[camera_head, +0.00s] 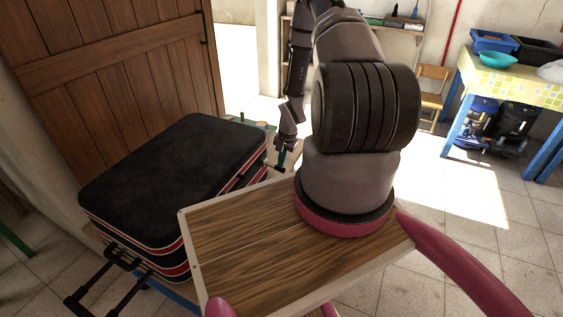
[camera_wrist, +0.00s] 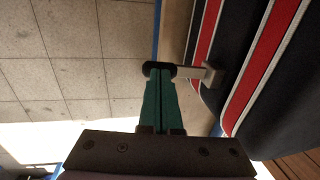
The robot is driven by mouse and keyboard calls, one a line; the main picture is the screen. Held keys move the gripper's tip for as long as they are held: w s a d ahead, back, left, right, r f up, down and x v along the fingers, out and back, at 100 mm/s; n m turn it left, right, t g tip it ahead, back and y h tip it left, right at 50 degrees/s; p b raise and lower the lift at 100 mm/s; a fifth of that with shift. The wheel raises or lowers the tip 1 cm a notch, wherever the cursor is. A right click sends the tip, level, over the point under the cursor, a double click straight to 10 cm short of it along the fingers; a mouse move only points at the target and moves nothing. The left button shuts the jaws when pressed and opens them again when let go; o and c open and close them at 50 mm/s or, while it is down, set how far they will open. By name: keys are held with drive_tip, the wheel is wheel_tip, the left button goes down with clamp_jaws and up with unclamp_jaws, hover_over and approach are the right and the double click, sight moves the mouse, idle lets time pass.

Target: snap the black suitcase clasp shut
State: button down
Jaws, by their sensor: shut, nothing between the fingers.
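The black suitcase (camera_head: 175,165) with red and white trim lies flat at the left in the head view. Its side with red and white bands (camera_wrist: 265,60) fills the right of the wrist view. A clasp (camera_wrist: 212,74) sticks out from that side as a grey bar with a dark rounded end. My gripper (camera_wrist: 159,74) is shut and empty, its green fingers together. Their tips appear at the clasp's dark end; I cannot tell whether they touch. In the head view my gripper (camera_head: 281,159) is beside the suitcase's right side, and the clasp is hidden there.
The suitcase's extended handle (camera_head: 95,285) points toward the front left. A wooden door (camera_head: 115,65) stands behind the suitcase. A table with basins (camera_head: 510,80) is at the far right. The tiled floor (camera_head: 475,185) between is clear.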

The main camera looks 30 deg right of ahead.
sight(284, 169)
drive_tip(key=shift+s+d+f, duration=0.1)
drive_tip(key=shift+f, duration=0.05)
drive_tip(key=shift+s+d+f+t+y, duration=0.1)
drive_tip(key=shift+s+f+t+y, duration=0.05)
drive_tip(key=shift+f+t+y, duration=0.3)
drive_tip(key=shift+s+d+f+t+y, duration=0.15)
drive_tip(key=shift+f+t+y, duration=0.2)
drive_tip(key=shift+t, duration=0.2)
drive_tip(key=f+t+y, duration=0.2)
drive_tip(key=shift+t, duration=0.3)
drive_tip(key=shift+w+a+f, duration=0.15)
drive_tip(key=shift+f, duration=0.85)
drive_tip(key=shift+x, duration=2.35)
drive_tip(key=shift+f, duration=0.15)
